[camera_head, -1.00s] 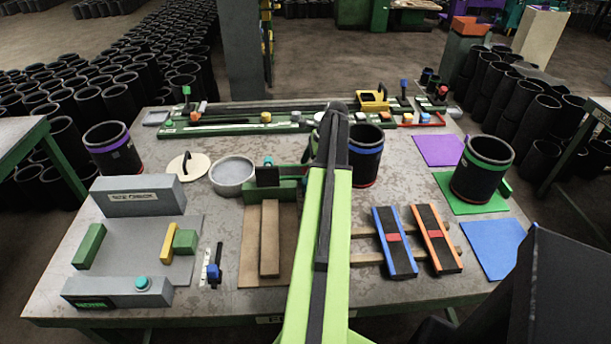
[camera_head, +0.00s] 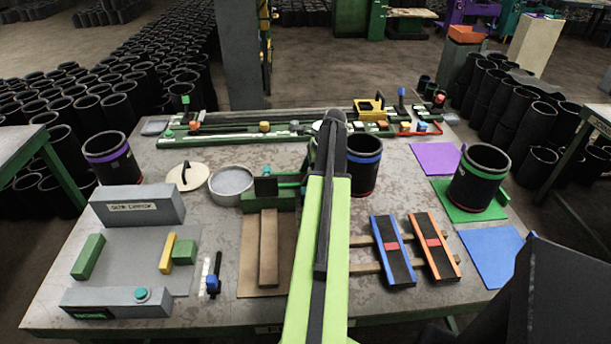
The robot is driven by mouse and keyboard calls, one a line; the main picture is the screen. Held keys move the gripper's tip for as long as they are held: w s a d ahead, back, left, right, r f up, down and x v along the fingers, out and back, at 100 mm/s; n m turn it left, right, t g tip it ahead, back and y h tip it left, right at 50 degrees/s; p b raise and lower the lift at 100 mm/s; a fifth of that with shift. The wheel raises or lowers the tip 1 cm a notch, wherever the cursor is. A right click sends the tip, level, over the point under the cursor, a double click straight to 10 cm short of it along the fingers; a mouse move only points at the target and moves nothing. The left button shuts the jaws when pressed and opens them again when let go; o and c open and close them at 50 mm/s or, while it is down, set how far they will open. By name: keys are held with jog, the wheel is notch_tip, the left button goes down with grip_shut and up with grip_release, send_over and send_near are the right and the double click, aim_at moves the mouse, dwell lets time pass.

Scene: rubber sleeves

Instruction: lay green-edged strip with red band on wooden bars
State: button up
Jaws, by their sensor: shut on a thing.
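Two pale wooden bars (camera_head: 362,268) lie on the table right of my arm, their left ends hidden behind it. Across them lie a blue-edged black strip (camera_head: 400,268) and an orange-edged black strip (camera_head: 441,262), side by side, each with a red band. I see no green-edged strip with a red band. My lime-green arm reaches forward over the middle of the table, left of the two strips. My gripper is hidden behind the arm, so its jaws and anything in them do not show.
A black sleeve with a blue band (camera_head: 366,168) stands just right of my arm's far end. Another with a green band (camera_head: 478,178) stands on a green mat (camera_head: 441,193). A green fixture (camera_head: 268,200) and a wooden block (camera_head: 268,250) are left of the arm.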

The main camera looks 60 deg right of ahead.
notch_tip(320, 180, up, 27)
jog(key=p, duration=2.6)
jog(key=shift+r+p, duration=0.2)
jog(key=shift+p, duration=0.2)
jog(key=shift+f, duration=0.1)
